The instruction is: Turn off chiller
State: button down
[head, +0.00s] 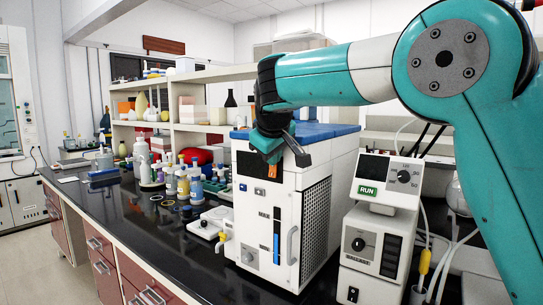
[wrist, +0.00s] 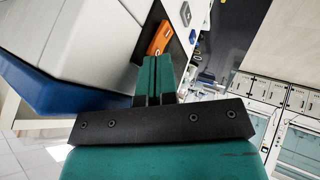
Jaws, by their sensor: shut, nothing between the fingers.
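A tall white unit with a blue top (head: 310,131), which looks like the chiller, stands on the black bench. Its front has a dark panel (head: 250,163), a small orange switch (head: 272,171), a blue level strip, a knob and a handle. My gripper (head: 273,160) is in front of the upper front face, close to the orange switch. In the wrist view the teal fingers of my gripper (wrist: 160,60) are together and empty, pointing at the orange switch (wrist: 160,38). I cannot tell whether they touch it. The switch's position is unclear.
A smaller white device (head: 372,240) with a green RUN display (head: 368,190) and knobs stands to the right, with cables beside it. Several bottles (head: 183,183) and a white flat device (head: 212,222) stand left of the blue-topped unit. Shelves (head: 190,138) are behind.

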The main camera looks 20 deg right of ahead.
jog(key=a+p+v, duration=0.1)
jog(key=v, duration=1.1)
jog(key=shift+p, duration=0.4)
jog(key=shift+a, duration=0.15)
jog(key=s+a+f+g+y, duration=0.1)
jog(key=s+f+g+y, duration=0.1)
jog(key=s+f, duration=0.5)
jog(key=s+a+f+n+g+y, duration=0.1)
jog(key=s+f, duration=0.6)
jog(key=s, duration=0.7)
jog(key=s+a+f+g+y, duration=0.1)
jog(key=s+f+g+y, duration=0.2)
jog(key=s+f, duration=0.5)
jog(key=s+g, duration=0.1)
jog(key=s, duration=0.2)
jog(key=shift+s+g, duration=0.2)
jog(key=shift+g, duration=0.1)
